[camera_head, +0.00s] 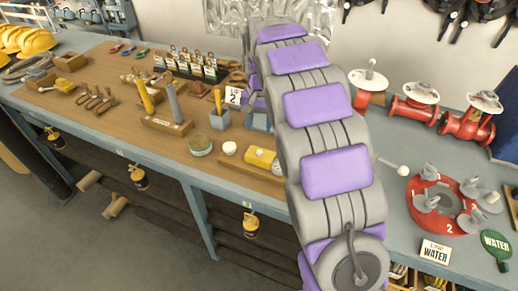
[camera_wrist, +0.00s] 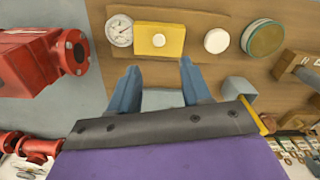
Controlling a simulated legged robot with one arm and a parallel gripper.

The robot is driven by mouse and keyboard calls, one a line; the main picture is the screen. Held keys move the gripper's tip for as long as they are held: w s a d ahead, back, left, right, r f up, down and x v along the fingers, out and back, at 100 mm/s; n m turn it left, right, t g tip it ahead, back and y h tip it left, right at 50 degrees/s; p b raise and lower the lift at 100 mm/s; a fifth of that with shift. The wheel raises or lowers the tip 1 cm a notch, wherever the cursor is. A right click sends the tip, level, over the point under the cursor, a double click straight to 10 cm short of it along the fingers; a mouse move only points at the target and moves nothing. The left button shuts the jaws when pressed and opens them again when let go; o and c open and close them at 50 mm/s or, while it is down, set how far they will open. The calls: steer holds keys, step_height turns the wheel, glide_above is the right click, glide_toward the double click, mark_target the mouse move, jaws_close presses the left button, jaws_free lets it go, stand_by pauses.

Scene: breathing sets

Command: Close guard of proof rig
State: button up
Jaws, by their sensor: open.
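My gripper (camera_wrist: 159,64) is open and empty in the wrist view, its two blue fingers spread apart and pointing at a wooden board (camera_wrist: 205,68). The board carries a round dial gauge (camera_wrist: 120,30), a yellow block (camera_wrist: 159,40) and a white round knob (camera_wrist: 216,41). Between the fingers is a pale blue-grey surface; I cannot tell what it belongs to. In the head view the yellow block (camera_head: 262,158) is just left of my arm, which hides part of the bench. I cannot clearly pick out the proof rig or its guard.
Red flanged pipework (camera_wrist: 40,58) is left of the fingers in the wrist view. In the head view, red valves (camera_head: 413,108) and a red disc (camera_head: 460,222) stand right of my arm.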

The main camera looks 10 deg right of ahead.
mark_target(259, 151)
step_height(259, 151, down, 10)
steer(key=shift+f+b, duration=0.1)
steer(key=shift+b, duration=0.85)
steer(key=shift+c, duration=0.4)
jaws_close()
